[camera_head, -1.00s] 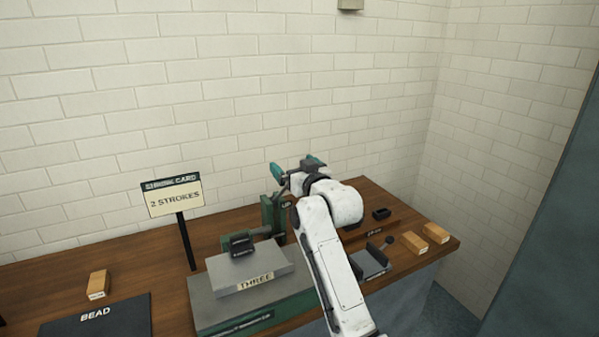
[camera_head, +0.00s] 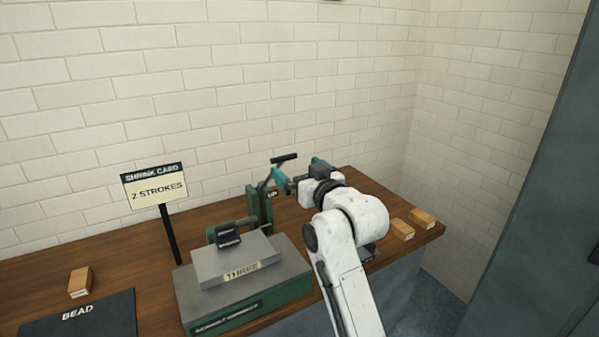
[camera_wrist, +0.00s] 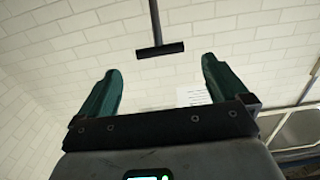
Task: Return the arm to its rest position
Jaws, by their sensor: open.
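My white arm (camera_head: 352,240) reaches up from the bottom of the head view over the bench. My gripper (camera_head: 298,170), with teal fingers, is open beside the upright lever of the green machine (camera_head: 240,310). The lever's black crossbar (camera_head: 284,158) stands just above and left of the fingers in the head view. In the wrist view, the two fingers of my gripper (camera_wrist: 160,68) are spread wide with nothing between them. The black T-shaped crossbar (camera_wrist: 160,49) shows beyond the fingertips, seemingly apart from them.
The wooden bench (camera_head: 120,258) holds a "2 STROKES" card (camera_head: 155,187) on a post, a black BEAD mat (camera_head: 80,318), and a wooden block (camera_head: 79,282) at left. Two wooden blocks (camera_head: 402,230) lie at the right end. A brick wall (camera_head: 200,90) stands behind.

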